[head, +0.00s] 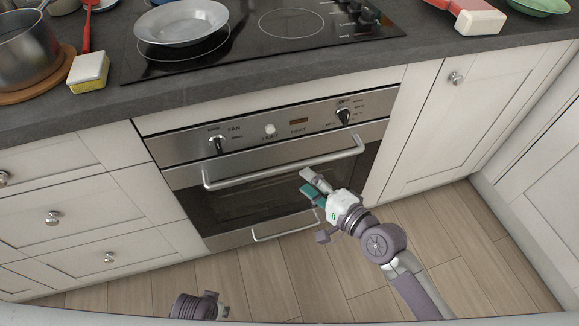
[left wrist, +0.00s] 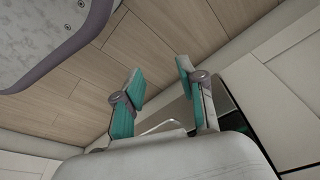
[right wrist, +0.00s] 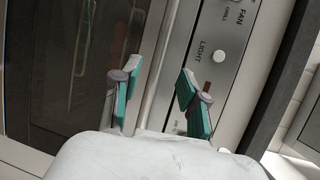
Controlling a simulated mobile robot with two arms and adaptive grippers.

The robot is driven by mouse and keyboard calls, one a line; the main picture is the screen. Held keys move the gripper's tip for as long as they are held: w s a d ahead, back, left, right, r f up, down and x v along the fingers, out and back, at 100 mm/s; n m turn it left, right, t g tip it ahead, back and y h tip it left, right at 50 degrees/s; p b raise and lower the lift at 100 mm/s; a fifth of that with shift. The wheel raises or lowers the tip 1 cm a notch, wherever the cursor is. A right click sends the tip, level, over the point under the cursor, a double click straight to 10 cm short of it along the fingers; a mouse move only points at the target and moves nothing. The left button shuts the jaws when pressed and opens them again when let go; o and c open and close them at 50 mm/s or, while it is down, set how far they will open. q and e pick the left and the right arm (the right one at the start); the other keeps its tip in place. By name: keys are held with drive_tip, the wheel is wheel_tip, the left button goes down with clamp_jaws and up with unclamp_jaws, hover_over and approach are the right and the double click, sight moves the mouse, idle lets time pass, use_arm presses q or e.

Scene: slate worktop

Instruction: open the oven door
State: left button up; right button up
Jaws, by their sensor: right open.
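The oven door (head: 262,196) is shut, with a dark glass window that also shows in the right wrist view (right wrist: 75,60). A silver bar handle (head: 240,178) runs across its top, below the control panel. My right gripper (head: 310,178) is open and empty in front of the door, just below the right half of the handle. In the right wrist view its fingers (right wrist: 160,82) are apart, with the handle (right wrist: 153,45) showing between them; I see no grip on it. My left gripper (left wrist: 160,80) is open and empty, low near the floor; its fingers are hidden in the head view.
The control panel (head: 275,133) with knobs is above the door. A lower drawer handle (head: 285,227) is below. White drawers (head: 85,215) and a cabinet (head: 440,130) flank the oven. The wooden floor (head: 300,285) in front is clear apart from my arms.

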sight(289, 165)
use_arm(q)
drive_tip(key=shift+w+d+r+b, duration=0.1)
drive_tip(key=shift+w+r+b, duration=0.2)
drive_tip(key=shift+r, duration=0.5)
drive_tip(key=shift+w+r+b, duration=0.15)
drive_tip(key=shift+w+r, duration=0.2)
drive_tip(key=shift+r, duration=0.45)
use_arm(e)
drive_tip(key=shift+x, duration=3.95)
drive_tip(key=shift+c, duration=0.3)
drive_tip(key=shift+d, duration=0.1)
clamp_jaws()
